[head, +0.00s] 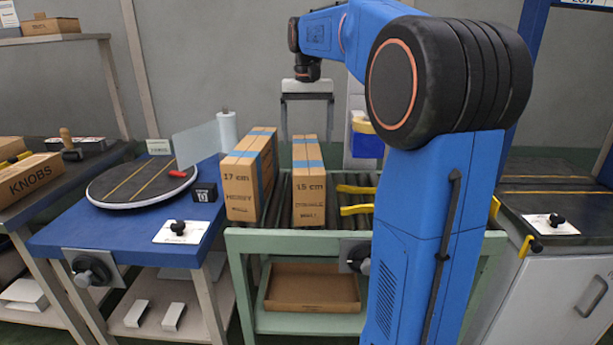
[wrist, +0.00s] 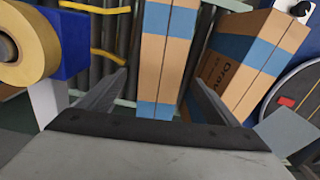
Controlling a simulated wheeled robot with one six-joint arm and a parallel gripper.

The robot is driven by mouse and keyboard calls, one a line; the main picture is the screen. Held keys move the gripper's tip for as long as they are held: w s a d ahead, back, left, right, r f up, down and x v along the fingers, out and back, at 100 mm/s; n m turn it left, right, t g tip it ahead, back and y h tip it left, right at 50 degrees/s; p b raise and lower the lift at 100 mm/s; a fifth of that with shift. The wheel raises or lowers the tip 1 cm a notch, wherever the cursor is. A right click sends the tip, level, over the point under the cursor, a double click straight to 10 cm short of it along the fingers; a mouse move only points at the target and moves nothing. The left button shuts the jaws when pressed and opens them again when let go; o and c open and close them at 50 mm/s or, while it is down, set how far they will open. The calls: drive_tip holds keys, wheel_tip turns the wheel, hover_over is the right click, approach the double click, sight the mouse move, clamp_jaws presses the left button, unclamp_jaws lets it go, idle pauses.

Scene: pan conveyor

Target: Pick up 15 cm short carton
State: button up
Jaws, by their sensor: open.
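The 15 cm carton (head: 309,188) is a narrow upright brown box with blue tape, standing on the roller conveyor in the head view. In the wrist view the 15 cm carton (wrist: 164,55) is in the middle, between and beyond the fingers. My gripper (head: 307,135) is open and empty, with its fingers pointing down above and behind the carton. In the wrist view my gripper (wrist: 158,85) spreads its fingers on either side of the carton's near end. I cannot tell whether the fingers touch it.
The 17 cm carton (head: 246,180) stands close on the left of the 15 cm carton; in the wrist view it is on the right (wrist: 250,60). Yellow hooked bars (head: 356,208) lie right of it. A blue table with a round turntable (head: 142,183) stands at left.

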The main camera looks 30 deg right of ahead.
sight(306, 151)
drive_tip(key=shift+a+f, duration=0.15)
drive_tip(key=shift+f, duration=2.8)
drive_tip(key=shift+r, duration=0.1)
clamp_jaws()
